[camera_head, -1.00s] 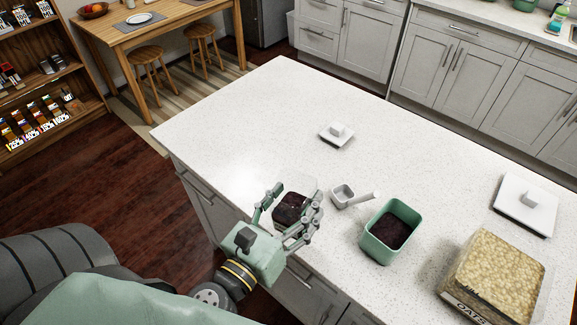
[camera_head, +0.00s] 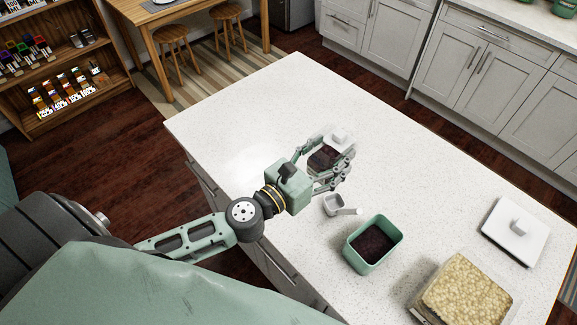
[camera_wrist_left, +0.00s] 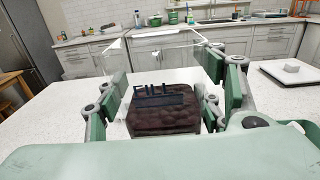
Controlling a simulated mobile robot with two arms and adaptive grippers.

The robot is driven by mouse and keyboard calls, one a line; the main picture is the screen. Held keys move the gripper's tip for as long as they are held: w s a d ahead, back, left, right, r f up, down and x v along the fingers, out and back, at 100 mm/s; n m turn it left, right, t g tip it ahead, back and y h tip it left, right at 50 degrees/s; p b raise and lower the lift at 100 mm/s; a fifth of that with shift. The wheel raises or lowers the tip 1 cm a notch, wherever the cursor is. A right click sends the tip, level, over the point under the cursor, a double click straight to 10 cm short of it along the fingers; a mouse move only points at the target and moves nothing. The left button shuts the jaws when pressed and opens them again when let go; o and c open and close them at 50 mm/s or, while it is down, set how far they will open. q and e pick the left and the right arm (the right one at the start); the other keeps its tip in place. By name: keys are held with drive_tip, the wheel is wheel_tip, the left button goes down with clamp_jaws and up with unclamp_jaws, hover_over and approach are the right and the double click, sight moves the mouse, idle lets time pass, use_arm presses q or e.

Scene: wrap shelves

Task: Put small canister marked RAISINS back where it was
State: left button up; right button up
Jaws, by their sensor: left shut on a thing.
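A small clear canister with dark contents (camera_head: 322,158) is held over the counter. In the wrist view the canister (camera_wrist_left: 163,122) shows the dark lettering "FILL"; no RAISINS mark is readable. My left gripper (camera_head: 330,165) is shut around its sides. The canister's top looks open in the wrist view. A small white lid with a knob (camera_head: 338,137) shows just behind it in the head view, partly covered. I cannot tell whether the canister touches the counter. My right gripper is not in view.
A white scoop (camera_head: 335,206), a green open container of dark contents (camera_head: 383,235) and an OATS canister (camera_head: 466,287) stand on the counter (camera_head: 250,110). A large white lid (camera_head: 515,232) lies at the right. The counter's far middle is clear.

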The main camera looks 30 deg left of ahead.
use_arm(q)
drive_tip(key=shift+w+a, duration=0.25)
drive_tip(key=shift+w, duration=0.15)
drive_tip(key=a+f+b, duration=0.2)
drive_tip(key=a+f, duration=0.1)
drive_tip(key=w+a+f+b, duration=0.1)
drive_tip(key=a+f+b, duration=0.2)
drive_tip(key=a, duration=0.1)
drive_tip(key=a+f+b, duration=0.3)
drive_tip(key=a, duration=0.1)
drive_tip(key=shift+w+a+f, duration=0.15)
drive_tip(key=shift+w+f, duration=0.1)
drive_tip(key=shift+f, duration=0.55)
drive_tip(key=shift+f+b, duration=0.25)
drive_tip(key=shift+b, duration=0.1)
drive_tip(key=o, duration=1.5)
drive_tip(key=shift+c, duration=0.2)
